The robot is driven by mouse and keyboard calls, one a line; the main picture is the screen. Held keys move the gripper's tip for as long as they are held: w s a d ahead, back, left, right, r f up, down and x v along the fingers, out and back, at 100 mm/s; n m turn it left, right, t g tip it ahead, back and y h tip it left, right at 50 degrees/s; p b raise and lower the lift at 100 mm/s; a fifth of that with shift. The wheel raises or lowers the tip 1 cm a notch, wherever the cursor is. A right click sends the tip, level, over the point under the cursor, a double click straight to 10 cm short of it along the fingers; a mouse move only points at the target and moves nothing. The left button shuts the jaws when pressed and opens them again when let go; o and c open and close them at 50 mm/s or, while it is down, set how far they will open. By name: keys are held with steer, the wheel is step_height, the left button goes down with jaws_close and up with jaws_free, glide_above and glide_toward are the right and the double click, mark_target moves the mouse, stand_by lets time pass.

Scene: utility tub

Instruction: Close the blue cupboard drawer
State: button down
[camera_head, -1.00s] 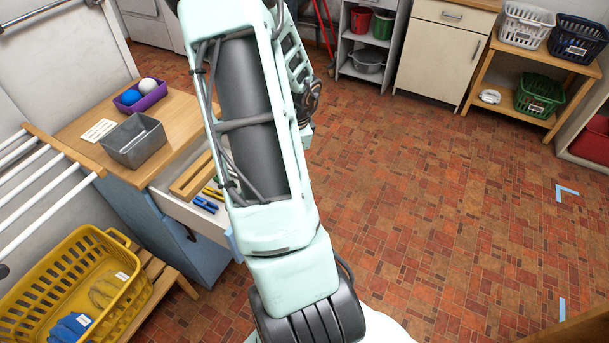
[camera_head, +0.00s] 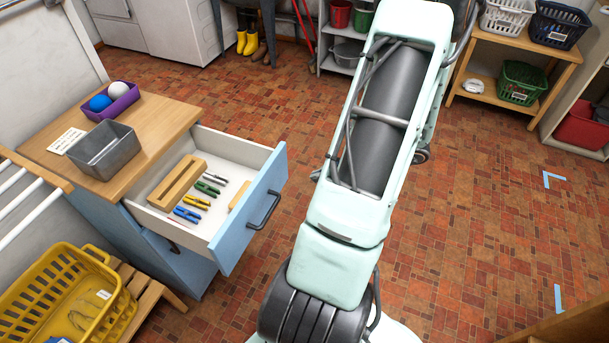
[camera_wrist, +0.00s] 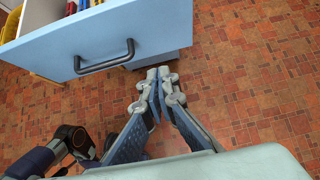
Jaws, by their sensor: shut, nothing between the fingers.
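The blue cupboard (camera_head: 188,268) has its top drawer pulled well out; the blue drawer front (camera_head: 250,210) with a dark bar handle (camera_head: 265,210) faces right. Inside the drawer lie a wooden block (camera_head: 178,182) and several coloured clothes pegs (camera_head: 198,201). In the wrist view the drawer front (camera_wrist: 60,48) and its handle (camera_wrist: 105,60) fill the upper left. My gripper (camera_wrist: 157,75) is shut and empty, apart from the handle and to its right in that view. In the head view my arm covers the middle right and the gripper is hidden.
On the cupboard top (camera_head: 170,118) stand a grey metal bin (camera_head: 105,150) and a purple tray (camera_head: 110,98) with two balls. A yellow basket (camera_head: 60,300) sits on a wooden bench at the lower left. Tiled floor (camera_head: 480,230) is clear to the right.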

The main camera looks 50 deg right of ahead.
mark_target(277, 181)
steer(key=x, duration=0.3)
steer(key=w+r+x, duration=0.1)
steer(key=x, duration=0.7)
steer(key=shift+w+a+r, duration=0.15)
steer(key=shift+w+a, duration=0.15)
steer(key=shift+a, duration=0.05)
steer(key=shift+w+a, duration=0.15)
steer(key=shift+w, duration=0.35)
steer(key=w+a+b, duration=0.1)
steer(key=w+a, duration=0.2)
steer(key=w, duration=0.6)
steer(key=w+a+b, duration=0.1)
steer(key=w+a, duration=0.2)
steer(key=w, duration=0.6)
steer(key=w+a+b, duration=0.2)
steer(key=w+a, duration=0.2)
steer(key=w, duration=0.5)
steer(key=shift+w+a, duration=0.1)
steer(key=shift+w, duration=0.2)
steer(key=shift+w+a, duration=0.15)
steer(key=shift+w, duration=0.35)
steer(key=shift+w+r, duration=0.1)
steer(key=shift+w+a+r, duration=0.1)
